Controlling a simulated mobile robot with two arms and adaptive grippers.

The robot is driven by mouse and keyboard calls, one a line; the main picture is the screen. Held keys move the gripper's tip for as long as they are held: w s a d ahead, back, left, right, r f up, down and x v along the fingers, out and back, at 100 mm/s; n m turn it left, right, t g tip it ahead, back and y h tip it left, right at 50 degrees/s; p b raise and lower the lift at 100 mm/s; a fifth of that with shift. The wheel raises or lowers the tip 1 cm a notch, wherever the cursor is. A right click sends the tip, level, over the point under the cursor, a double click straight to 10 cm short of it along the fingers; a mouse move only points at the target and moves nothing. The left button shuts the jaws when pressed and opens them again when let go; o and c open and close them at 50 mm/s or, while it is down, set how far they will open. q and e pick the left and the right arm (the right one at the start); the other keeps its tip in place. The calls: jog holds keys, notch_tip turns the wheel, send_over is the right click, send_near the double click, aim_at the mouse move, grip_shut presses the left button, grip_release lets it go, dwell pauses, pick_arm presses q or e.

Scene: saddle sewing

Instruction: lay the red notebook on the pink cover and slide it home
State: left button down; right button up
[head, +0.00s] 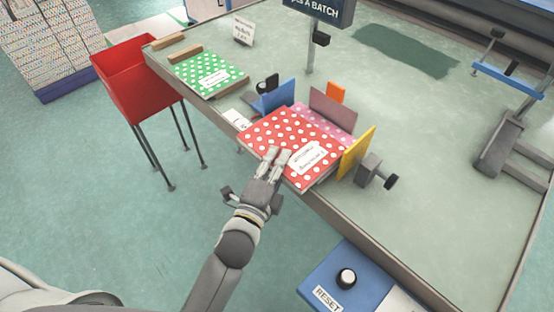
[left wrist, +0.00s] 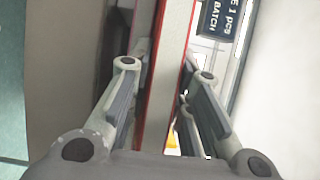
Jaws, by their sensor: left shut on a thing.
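The red notebook (head: 265,131) with white dots and a white label lies roughly flat over the front part of the pink dotted cover (head: 329,124). A strip of the cover shows beyond the notebook's far edge; the rest is hidden. The notebook reaches the table's front edge; I cannot tell whether it touches the cover. My left gripper (head: 274,157) is shut on its near edge. In the left wrist view, the notebook's red edges and pale pages (left wrist: 165,75) stand between the fingers (left wrist: 160,85). My right gripper is not in view.
Blue (head: 280,95), mauve (head: 333,109), orange (head: 336,91) and yellow (head: 358,152) upright plates stand around the cover. A green dotted notebook (head: 208,73) lies to the left. A red bin (head: 139,80) stands off the table's left end. A blue RESET box (head: 338,278) sits in front.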

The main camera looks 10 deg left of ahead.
pick_arm(q)
jog(key=c, duration=1.3)
grip_release()
jog(key=shift+o, duration=0.3)
jog(key=shift+f, duration=0.2)
jog(key=shift+s, duration=0.1)
jog(key=s+a, duration=0.5)
jog(key=s, duration=0.3)
jog(key=shift+a+p, duration=0.3)
jog(key=shift+s+f, duration=0.1)
